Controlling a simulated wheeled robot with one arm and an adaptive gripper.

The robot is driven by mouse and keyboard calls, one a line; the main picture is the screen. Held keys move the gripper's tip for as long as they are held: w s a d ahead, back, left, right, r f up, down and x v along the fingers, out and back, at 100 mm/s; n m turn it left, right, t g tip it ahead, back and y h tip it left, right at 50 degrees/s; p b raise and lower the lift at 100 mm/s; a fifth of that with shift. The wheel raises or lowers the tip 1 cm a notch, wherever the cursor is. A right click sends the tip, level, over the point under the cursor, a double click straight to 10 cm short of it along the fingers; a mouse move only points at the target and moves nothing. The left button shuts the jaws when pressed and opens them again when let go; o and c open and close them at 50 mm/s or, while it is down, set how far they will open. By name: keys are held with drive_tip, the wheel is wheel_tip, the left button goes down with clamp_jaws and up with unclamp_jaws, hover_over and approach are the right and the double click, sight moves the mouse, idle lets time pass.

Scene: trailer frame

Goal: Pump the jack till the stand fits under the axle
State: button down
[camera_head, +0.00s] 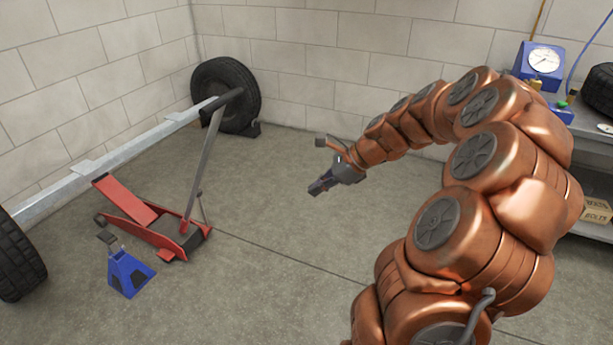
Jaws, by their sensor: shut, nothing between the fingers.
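A red floor jack (152,220) stands on the floor at the left, with its front end near the axle. Its dark handle (203,150) rises steeply, leaning to the right, with a black grip on top. A blue jack stand (128,273) with a dark top stands on the floor in front of the jack, not under the axle. The grey axle beam (75,179) runs between two black wheels. The gap between jack and axle is hard to judge. My gripper (317,188) is shut and empty, in mid-air to the right of the handle, apart from it.
A tyre (228,94) stands at the far end of the axle, with a dark chock (254,129) by it. Another tyre (17,262) is at the left edge. A shelf (592,150) with a blue gauge box (541,66) stands right. The middle floor is clear.

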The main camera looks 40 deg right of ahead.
drive_tip(key=d+m+t+h, duration=0.1)
drive_tip(key=d+m, duration=0.3)
drive_tip(key=d, duration=0.4)
drive_tip(key=shift+d+f+m+t, duration=0.15)
drive_tip(key=shift+d+m+t, duration=0.15)
drive_tip(key=shift+d, duration=0.05)
drive_tip(key=w+a+f+b, duration=0.3)
drive_tip(key=w+a+f, duration=0.1)
drive_tip(key=w, duration=0.5)
drive_tip(key=shift+a+f, duration=0.35)
drive_tip(key=shift+a, duration=0.4)
drive_tip(key=shift+w+r, duration=0.1)
